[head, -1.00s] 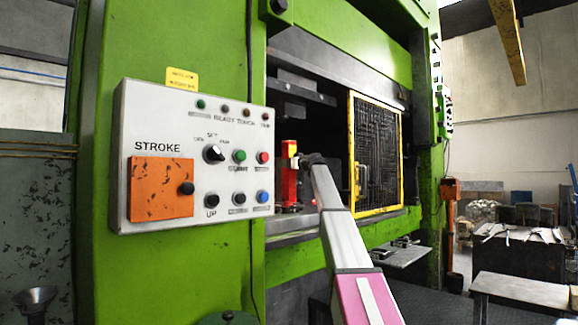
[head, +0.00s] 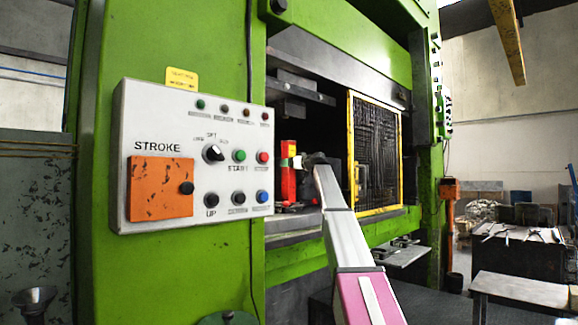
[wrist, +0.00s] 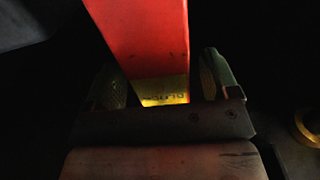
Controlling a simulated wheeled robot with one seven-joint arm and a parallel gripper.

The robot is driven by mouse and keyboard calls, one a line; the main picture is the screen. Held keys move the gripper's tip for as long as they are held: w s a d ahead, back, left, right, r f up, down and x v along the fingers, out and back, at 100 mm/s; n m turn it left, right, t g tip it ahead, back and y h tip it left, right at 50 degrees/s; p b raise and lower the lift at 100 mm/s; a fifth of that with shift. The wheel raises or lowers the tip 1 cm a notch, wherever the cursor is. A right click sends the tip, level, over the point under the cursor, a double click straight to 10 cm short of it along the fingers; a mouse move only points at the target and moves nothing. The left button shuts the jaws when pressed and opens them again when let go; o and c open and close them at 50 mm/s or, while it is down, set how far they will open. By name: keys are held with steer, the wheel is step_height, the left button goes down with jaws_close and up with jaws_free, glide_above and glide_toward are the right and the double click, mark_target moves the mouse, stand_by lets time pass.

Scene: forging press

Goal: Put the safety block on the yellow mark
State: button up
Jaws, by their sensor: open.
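The red safety block (head: 287,174) stands upright in the press opening, just right of the control panel. My gripper (head: 303,161) is at its right side, near its upper part. In the wrist view the red block (wrist: 145,35) runs down between the two fingers of my open gripper (wrist: 164,84). The fingers stand to either side of it, with a dark gap seen at the right finger. A yellow strip (wrist: 165,91) with dark lettering shows at the red part's lower end; I cannot tell whether it belongs to the block. The yellow mark cannot be made out in the head view.
The control panel (head: 195,158) stands left of the opening. A yellow-framed mesh guard (head: 377,152) is right of my arm. Dark tooling (head: 300,85) hangs above the block. A brass-coloured ring (wrist: 308,128) shows at the wrist view's right edge.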

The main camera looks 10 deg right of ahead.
steer(key=v, duration=1)
steer(key=shift+s+d, duration=0.1)
